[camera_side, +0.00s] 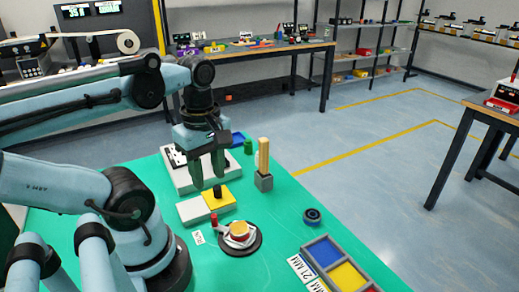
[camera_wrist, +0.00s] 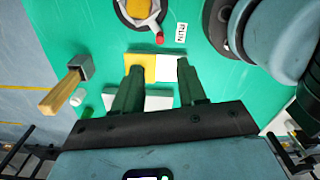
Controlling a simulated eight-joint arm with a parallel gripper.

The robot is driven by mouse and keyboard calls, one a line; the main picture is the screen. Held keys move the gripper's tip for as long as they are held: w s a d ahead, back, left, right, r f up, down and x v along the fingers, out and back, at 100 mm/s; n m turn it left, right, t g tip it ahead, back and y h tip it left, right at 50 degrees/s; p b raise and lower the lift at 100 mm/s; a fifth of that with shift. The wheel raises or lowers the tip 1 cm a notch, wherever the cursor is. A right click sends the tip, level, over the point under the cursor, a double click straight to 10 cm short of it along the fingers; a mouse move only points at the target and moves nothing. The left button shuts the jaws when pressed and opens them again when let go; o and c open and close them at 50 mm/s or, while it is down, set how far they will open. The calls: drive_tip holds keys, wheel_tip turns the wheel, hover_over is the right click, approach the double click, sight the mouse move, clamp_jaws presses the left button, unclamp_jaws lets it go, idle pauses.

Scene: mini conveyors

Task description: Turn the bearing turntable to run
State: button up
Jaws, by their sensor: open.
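The bearing turntable (camera_side: 254,246) is a round black base on the green mat, with a white arm and a yellow-orange centre piece. A red knob (camera_side: 214,220) stands at its left side. In the wrist view the turntable (camera_wrist: 124,19) is partly cut off at the top edge, with its red knob (camera_wrist: 160,38) at the lower right. A small printed label (camera_side: 198,237) lies beside it; its text is too small to read. My gripper (camera_side: 208,174) is open and empty, fingers pointing down, behind and above the turntable. In the wrist view my gripper (camera_wrist: 160,70) shows both fingers apart, touching nothing visible.
Green mat is clear around the ring.

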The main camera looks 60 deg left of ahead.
drive_tip(key=shift+a, duration=0.1)
drive_tip(key=c, duration=0.4)
drive_tip(key=shift+w+a+r+m, duration=0.1)
drive_tip(key=shift+w+a+m, duration=0.1)
drive_tip(key=shift+m, duration=0.2)
drive_tip(key=c, duration=0.3)
drive_tip(key=shift+w+a+r+m+g+h, duration=0.1)
drive_tip(key=shift+w+a+m+g+h, duration=0.2)
drive_tip(key=shift+m+g+h, duration=0.15)
clamp_jaws()
drive_tip(key=w+a+f+m+g+h, duration=0.1)
drive_tip(key=w+a+m+h, duration=0.15)
drive_tip(key=a+m, duration=0.35)
drive_tip(key=shift+m, duration=0.65)
drive_tip(key=shift+d+r+x, duration=0.1)
drive_tip(key=shift+d+x, duration=0.1)
drive_tip(key=shift+x, duration=1.55)
drive_tip(key=shift+d+r+x, duration=0.1)
drive_tip(key=shift+d+x, duration=0.1)
drive_tip(key=shift+x, duration=1.6)
drive_tip(key=shift+d+x, duration=0.2)
drive_tip(key=shift+x, duration=1.55)
drive_tip(key=shift+s, duration=0.2)
